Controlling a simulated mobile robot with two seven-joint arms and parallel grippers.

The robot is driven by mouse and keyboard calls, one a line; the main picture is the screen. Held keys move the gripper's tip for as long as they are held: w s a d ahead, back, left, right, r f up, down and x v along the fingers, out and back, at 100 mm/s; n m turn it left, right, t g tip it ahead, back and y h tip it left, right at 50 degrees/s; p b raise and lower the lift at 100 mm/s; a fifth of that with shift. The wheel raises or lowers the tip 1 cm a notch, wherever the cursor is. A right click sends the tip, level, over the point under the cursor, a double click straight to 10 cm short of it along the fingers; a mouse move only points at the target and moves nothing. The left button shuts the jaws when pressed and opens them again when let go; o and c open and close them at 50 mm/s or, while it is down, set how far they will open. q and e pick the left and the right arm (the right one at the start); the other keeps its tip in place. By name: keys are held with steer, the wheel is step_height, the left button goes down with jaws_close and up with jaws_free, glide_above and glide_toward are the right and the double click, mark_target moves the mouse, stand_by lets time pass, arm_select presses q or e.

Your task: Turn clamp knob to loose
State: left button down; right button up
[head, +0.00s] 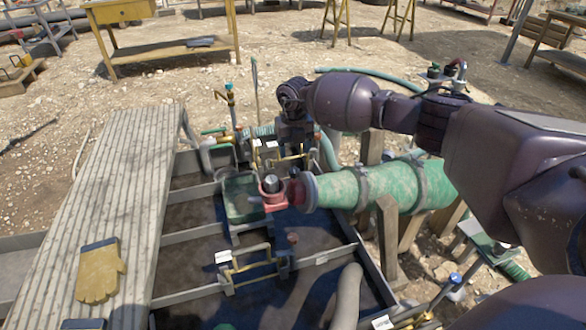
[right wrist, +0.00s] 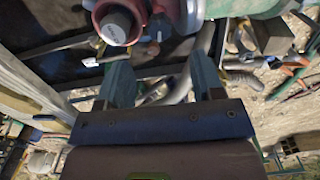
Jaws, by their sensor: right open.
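A dark round knob (head: 271,184) with a pale top sits in a red fitting (head: 273,198) at the narrow end of the green pipe. In the right wrist view the knob (right wrist: 116,26) shows large near the top, its pale cap facing the camera. My right gripper (head: 296,140) hangs just behind the knob in the head view, its fingertips hard to make out. In the right wrist view my right gripper (right wrist: 162,80) is open, with nothing between its two fingers; the knob is beyond the left finger, apparently not touched. My left gripper is out of view.
The green pipe (head: 390,188) lies right of the knob on wooden supports. Yellow-handled valves (head: 252,262) stand in front, in the dark tank (head: 190,268). A plank walkway (head: 120,180) with a yellow glove (head: 99,273) runs along the left. A yellow workbench (head: 170,52) stands behind.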

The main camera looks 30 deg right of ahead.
mark_target(294, 170)
step_height(294, 170, down, 7)
steer(key=shift+b, duration=0.75)
steer(key=shift+f, duration=0.3)
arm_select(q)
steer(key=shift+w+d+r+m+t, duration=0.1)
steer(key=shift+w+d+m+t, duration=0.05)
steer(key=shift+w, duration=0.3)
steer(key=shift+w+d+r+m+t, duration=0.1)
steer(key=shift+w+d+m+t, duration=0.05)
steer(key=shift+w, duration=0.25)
arm_select(e)
steer(key=shift+c, duration=0.4)
steer(key=c, duration=0.7)
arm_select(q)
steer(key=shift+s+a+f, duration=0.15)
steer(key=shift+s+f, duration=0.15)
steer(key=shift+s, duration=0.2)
arm_select(e)
steer(key=shift+c, duration=0.7)
